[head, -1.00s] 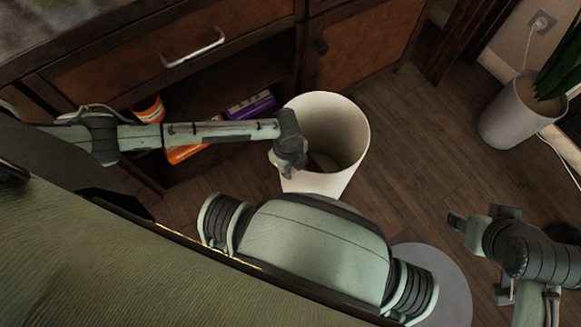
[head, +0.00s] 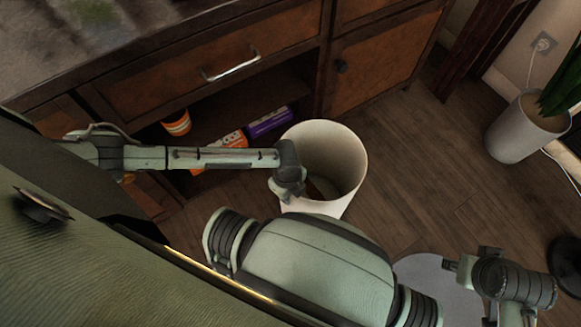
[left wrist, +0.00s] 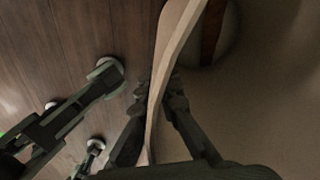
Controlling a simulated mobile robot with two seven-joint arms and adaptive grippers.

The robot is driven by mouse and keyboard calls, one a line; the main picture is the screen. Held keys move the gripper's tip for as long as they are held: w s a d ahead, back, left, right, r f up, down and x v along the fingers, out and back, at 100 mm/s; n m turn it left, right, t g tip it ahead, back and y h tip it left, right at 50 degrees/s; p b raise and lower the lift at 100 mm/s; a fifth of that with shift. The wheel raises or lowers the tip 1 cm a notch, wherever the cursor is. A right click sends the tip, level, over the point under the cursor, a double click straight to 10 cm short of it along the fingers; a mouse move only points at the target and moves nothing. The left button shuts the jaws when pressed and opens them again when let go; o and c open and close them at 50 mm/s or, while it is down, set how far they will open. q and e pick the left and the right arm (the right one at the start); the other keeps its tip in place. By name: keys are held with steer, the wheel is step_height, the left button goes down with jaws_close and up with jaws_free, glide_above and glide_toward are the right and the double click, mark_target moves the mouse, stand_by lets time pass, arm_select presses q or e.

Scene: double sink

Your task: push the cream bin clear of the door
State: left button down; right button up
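The cream bin (head: 352,160) stands upright and open-topped on the floor, in front of the cabinet around the post between the open shelf and the door (head: 385,62). The door is closed and has a dark round knob. My left gripper (head: 287,190) is at the bin's near-left rim. In the left wrist view the bin's rim (left wrist: 172,45) runs between the fingers of the left gripper (left wrist: 158,92), which are closed on its wall, one inside and one outside. My right gripper (head: 455,268) is at the lower right, away from the bin; its fingers are too small to read.
The open shelf holds an orange tub (head: 176,122), an orange box (head: 222,145) and a purple box (head: 270,121). A potted plant (head: 520,130) stands at the right by the wall. Wooden floor (head: 430,170) is clear between bin and plant.

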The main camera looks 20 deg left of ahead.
arm_select(q)
steer(key=shift+s+a, duration=0.1)
steer(key=shift+s, duration=0.05)
steer(key=c, duration=2.2)
jaws_free()
steer(key=o, duration=0.6)
steer(key=shift+c, duration=0.2)
steer(key=shift+r, duration=0.1)
step_height(320, 180, up, 12)
